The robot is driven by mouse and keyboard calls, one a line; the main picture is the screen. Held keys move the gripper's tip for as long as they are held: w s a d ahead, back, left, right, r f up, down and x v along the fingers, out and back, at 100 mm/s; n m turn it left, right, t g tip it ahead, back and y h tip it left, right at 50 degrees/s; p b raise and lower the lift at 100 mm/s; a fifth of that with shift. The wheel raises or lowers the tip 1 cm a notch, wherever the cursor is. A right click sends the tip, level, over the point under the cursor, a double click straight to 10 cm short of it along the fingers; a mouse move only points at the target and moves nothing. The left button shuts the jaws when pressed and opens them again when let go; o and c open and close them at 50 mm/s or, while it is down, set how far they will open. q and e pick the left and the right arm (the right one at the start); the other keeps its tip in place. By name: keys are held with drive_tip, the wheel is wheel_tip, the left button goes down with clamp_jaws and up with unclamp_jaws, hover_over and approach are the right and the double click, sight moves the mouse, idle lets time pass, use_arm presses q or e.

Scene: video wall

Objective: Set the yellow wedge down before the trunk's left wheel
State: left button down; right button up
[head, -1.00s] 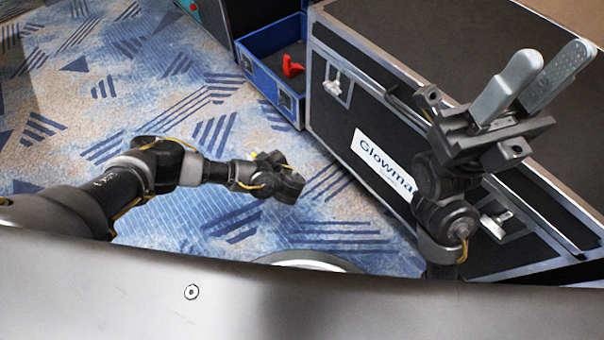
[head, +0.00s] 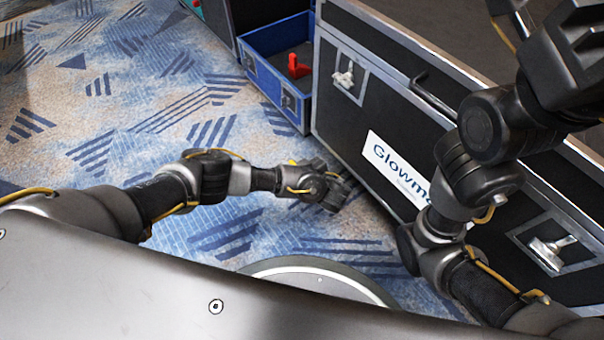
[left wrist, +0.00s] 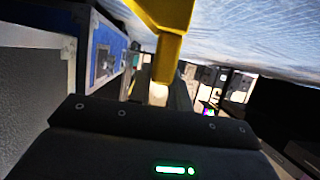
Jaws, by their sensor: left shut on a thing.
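The yellow wedge (left wrist: 165,18) is held by my left gripper and fills the top middle of the left wrist view. In the head view only a sliver of yellow (head: 292,162) shows beside my left gripper (head: 333,188). That gripper is shut on the wedge, low over the carpet, close to the front of the black trunk (head: 385,125) with the "Glowma…" label. The trunk's wheels are not visible. My right gripper (head: 580,45) is cut off at the top right, over the trunk, and its fingers do not show.
A blue open box (head: 268,82) with a red piece (head: 298,67) in it stands beside the trunk's left end. Metal latches (head: 344,76) and a handle are on the trunk's front. Patterned blue carpet (head: 100,110) lies open to the left.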

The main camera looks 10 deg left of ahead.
use_arm(q)
drive_tip(key=shift+w+d+f, duration=0.15)
drive_tip(key=shift+d+f, duration=0.05)
drive_tip(key=shift+d, duration=0.05)
drive_tip(key=shift+d+f+b, duration=0.15)
drive_tip(key=shift+f+b, duration=0.1)
drive_tip(key=shift+b, duration=0.1)
drive_tip(key=shift+w+d+f+b, duration=0.1)
drive_tip(key=shift+f+b, duration=0.8)
drive_tip(key=shift+f, duration=0.05)
drive_tip(key=shift+w+d+f+b, duration=0.1)
drive_tip(key=shift+f+b, duration=0.75)
drive_tip(key=shift+f, duration=0.1)
drive_tip(key=c, duration=1.3)
unclamp_jaws()
